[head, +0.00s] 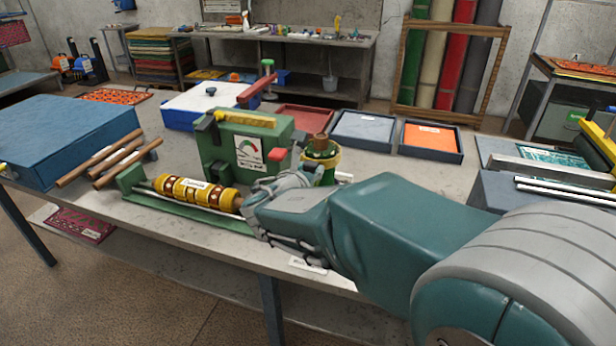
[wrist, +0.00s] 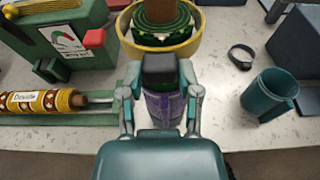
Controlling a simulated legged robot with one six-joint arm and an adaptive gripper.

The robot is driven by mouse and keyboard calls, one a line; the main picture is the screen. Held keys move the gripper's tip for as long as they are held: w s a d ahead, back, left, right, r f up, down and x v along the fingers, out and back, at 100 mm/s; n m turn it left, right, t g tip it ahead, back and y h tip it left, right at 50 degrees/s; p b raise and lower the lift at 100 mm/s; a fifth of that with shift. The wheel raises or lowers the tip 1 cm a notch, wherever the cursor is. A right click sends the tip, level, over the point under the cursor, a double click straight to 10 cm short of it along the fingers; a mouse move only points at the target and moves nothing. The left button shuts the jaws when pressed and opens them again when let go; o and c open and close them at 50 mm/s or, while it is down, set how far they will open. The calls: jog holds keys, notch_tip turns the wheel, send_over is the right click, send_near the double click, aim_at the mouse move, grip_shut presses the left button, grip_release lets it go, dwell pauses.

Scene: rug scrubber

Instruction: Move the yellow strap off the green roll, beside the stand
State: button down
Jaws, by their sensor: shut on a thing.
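The yellow strap (wrist: 129,42) is a wide ring around the green roll (wrist: 178,22), which has a brown core. In the head view the strap (head: 334,161) circles the upright roll (head: 318,151) near its top. In the head view my gripper (head: 292,180) is partly hidden by my arm. A purple patch (wrist: 163,108) shows between the fingers; I cannot tell what it is.
A green gauge stand (head: 240,145) is left of the roll, with a yellow patterned roller (head: 195,191) in front. A teal mug (wrist: 268,96) and a dark band (wrist: 241,57) lie to the right. Pale bench top (wrist: 222,100) is clear between the gripper and mug.

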notch_tip(320, 180, up, 10)
dwell(1.3)
jog(key=shift+f, duration=0.1)
dwell(0.3)
